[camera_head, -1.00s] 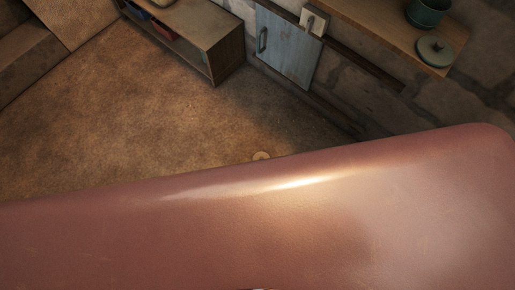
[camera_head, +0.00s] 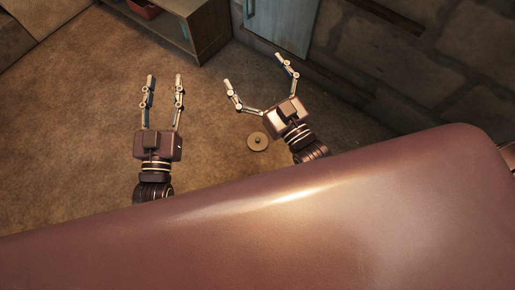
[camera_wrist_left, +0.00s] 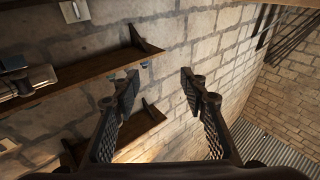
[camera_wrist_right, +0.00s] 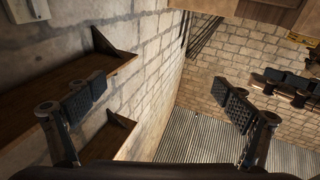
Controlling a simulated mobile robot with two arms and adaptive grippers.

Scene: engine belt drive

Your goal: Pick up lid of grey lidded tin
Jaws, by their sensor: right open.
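No grey lidded tin shows clearly in the current views. A small round tan disc (camera_head: 257,142) with a dark centre spot lies on the floor in the head view; I cannot tell whether it is a lid. My left gripper (camera_head: 165,78) is open and empty, its fingers parallel and pointing away from me, left of the disc. My right gripper (camera_head: 253,70) is open wide and empty, tilted, with its wrist just right of the disc in the picture. Both wrist views show spread fingers with nothing between them.
A wooden cabinet (camera_head: 205,32) with a reddish item stands at the back, beside a blue-grey door panel (camera_head: 283,22) on the stone wall. Wooden shelves (camera_wrist_left: 90,68) are on the brick wall. Dark objects (camera_wrist_right: 290,85) stand at the right wrist view's right. My pinkish body fills the head view's lower part.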

